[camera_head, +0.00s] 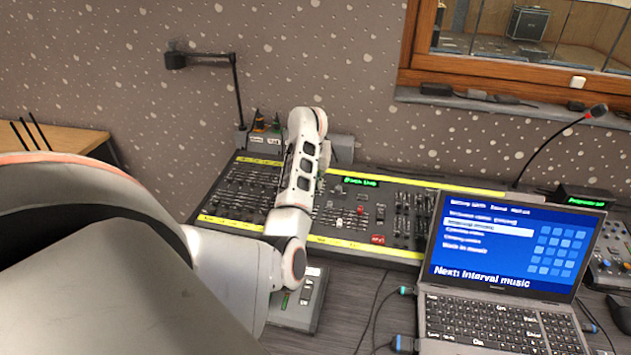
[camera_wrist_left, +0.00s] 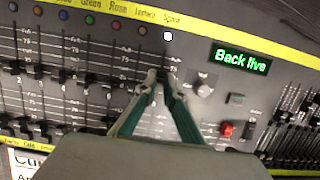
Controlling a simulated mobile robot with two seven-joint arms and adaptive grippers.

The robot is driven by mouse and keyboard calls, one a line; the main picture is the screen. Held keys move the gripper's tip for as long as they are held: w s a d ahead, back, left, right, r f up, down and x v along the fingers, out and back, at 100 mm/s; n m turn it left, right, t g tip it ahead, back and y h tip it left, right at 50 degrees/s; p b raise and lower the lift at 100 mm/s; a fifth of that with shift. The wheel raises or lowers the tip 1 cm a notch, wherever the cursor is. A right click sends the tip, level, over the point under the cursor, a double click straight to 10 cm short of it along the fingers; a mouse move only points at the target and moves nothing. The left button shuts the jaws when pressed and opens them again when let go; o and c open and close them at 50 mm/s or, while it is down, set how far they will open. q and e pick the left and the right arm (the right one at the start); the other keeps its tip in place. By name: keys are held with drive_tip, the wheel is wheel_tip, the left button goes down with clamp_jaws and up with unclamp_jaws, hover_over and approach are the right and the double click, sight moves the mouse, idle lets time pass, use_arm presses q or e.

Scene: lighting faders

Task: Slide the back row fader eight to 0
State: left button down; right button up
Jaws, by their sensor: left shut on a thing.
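The lighting desk (camera_head: 240,190) is a long dark console with yellow strips, against the wall. In the left wrist view its back row of faders (camera_wrist_left: 62,75) has black caps in slots under coloured dots and handwritten labels. The last slot at the right of this row lies under a lit white dot (camera_wrist_left: 168,36). My left gripper (camera_wrist_left: 160,80) points down at that slot, its fingertips close together on a small fader cap, which they mostly hide. In the head view my left arm covers the fingertips. My right gripper is not in view.
A green "Back live" display (camera_wrist_left: 240,59), a grey knob (camera_wrist_left: 204,90) and a red button (camera_wrist_left: 226,129) lie right of the fingers. A front fader row (camera_wrist_left: 22,125) is nearer. An open laptop (camera_head: 505,250) and a gooseneck microphone (camera_head: 555,140) stand to the right.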

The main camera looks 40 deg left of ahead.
use_arm(q)
drive_tip(key=shift+s+d+f+p, duration=0.1)
drive_tip(key=shift+s+d+p, duration=0.3)
drive_tip(key=shift+s, duration=0.25)
drive_tip(key=shift+s+d+p, duration=0.3)
drive_tip(key=shift+s+p, duration=0.2)
drive_tip(key=shift+s, duration=0.1)
drive_tip(key=c, duration=2.4)
unclamp_jaws()
drive_tip(key=shift+r+p, duration=0.35)
drive_tip(key=shift+r, duration=0.1)
drive_tip(key=shift+r+p, duration=0.55)
drive_tip(key=shift+r, duration=0.25)
